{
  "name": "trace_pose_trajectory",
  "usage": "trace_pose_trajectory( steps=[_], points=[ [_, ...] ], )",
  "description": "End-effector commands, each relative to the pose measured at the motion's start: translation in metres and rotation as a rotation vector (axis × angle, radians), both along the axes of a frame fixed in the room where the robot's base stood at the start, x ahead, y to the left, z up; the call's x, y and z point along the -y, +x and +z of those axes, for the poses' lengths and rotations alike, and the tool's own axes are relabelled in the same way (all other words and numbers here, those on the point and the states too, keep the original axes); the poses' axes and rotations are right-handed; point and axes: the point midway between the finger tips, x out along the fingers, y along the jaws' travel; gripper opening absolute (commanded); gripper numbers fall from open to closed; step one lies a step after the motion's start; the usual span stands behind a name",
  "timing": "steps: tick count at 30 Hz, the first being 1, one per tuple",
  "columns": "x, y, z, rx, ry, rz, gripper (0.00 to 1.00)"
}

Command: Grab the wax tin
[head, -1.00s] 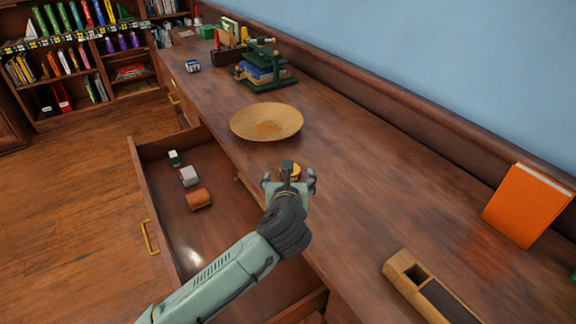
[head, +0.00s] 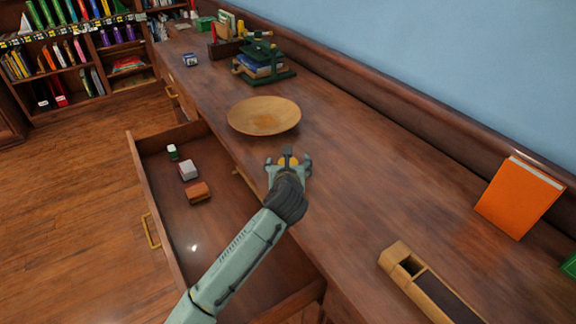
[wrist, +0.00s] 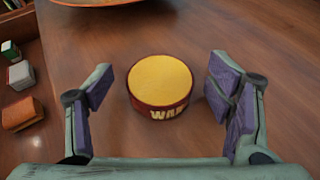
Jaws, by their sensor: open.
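The wax tin (wrist: 160,84) is a short round tin with a yellow lid and a dark red side with pale letters. It stands upright on the wooden counter, between and slightly beyond my open fingers in the wrist view. My gripper (wrist: 165,105) is open, with purple pads on either side of the tin and clear gaps to both. In the head view my gripper (head: 288,162) is low over the counter near its drawer edge, and it hides most of the tin (head: 287,160).
A shallow wooden bowl (head: 264,115) stands just beyond the tin. An open drawer (head: 225,232) at left holds several small items. An orange book (head: 518,197) and a wooden box (head: 428,285) are at right. A green press (head: 264,64) stands farther back. The counter's middle is clear.

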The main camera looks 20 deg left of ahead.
Motion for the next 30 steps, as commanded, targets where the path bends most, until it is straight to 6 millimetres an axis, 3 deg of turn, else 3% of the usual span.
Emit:
trace_pose_trajectory(
  steps=[25,30],
  points=[
    [-0.0002,-0.0004,-0.0001,-0.001,0.000,0.001,0.19],
    [-0.0003,-0.0005,0.0005,0.001,0.001,0.001,0.18]
  ],
)
